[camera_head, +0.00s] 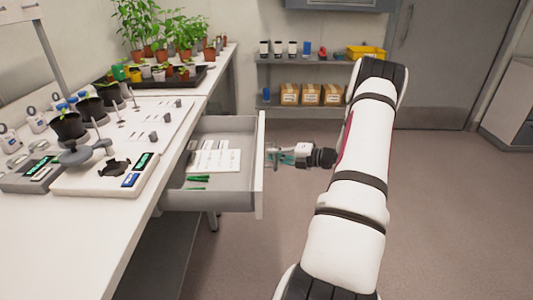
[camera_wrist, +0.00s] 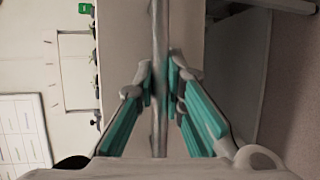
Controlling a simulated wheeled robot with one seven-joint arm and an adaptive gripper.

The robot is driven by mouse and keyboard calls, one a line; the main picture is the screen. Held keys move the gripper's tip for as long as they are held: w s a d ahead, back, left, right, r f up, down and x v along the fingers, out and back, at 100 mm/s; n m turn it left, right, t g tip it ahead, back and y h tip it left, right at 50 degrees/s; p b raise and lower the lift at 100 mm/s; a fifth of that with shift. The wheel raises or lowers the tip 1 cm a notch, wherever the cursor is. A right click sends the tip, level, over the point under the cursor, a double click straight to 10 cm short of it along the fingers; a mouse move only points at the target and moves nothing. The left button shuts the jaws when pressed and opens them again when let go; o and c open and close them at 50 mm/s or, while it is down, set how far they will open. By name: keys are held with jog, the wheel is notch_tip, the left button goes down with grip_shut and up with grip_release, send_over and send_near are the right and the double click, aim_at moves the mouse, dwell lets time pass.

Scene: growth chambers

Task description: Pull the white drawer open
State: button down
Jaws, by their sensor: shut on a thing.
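The white drawer (camera_head: 262,190) stands pulled out from under the white bench in the head view. White cards and green items lie inside it. My gripper (camera_head: 275,155) is at the outer face of the drawer front, reaching in from the right. In the wrist view my gripper (camera_wrist: 162,88) has its teal-padded fingers closed on either side of the drawer's bar handle (camera_wrist: 160,30). The handle is mostly hidden in the head view.
The white bench (camera_head: 100,240) runs along the left, with potted plants (camera_head: 165,35), pots and small instruments on it. A shelf (camera_head: 300,62) with boxes stands at the back. A grey door (camera_head: 440,60) is behind. The floor (camera_head: 450,220) to the right is clear.

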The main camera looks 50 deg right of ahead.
jog(key=shift+s+d, duration=0.1)
jog(key=shift+s, duration=0.05)
jog(key=c, duration=1.7)
grip_release()
jog(key=shift+o, duration=0.2)
jog(key=v, duration=1.2)
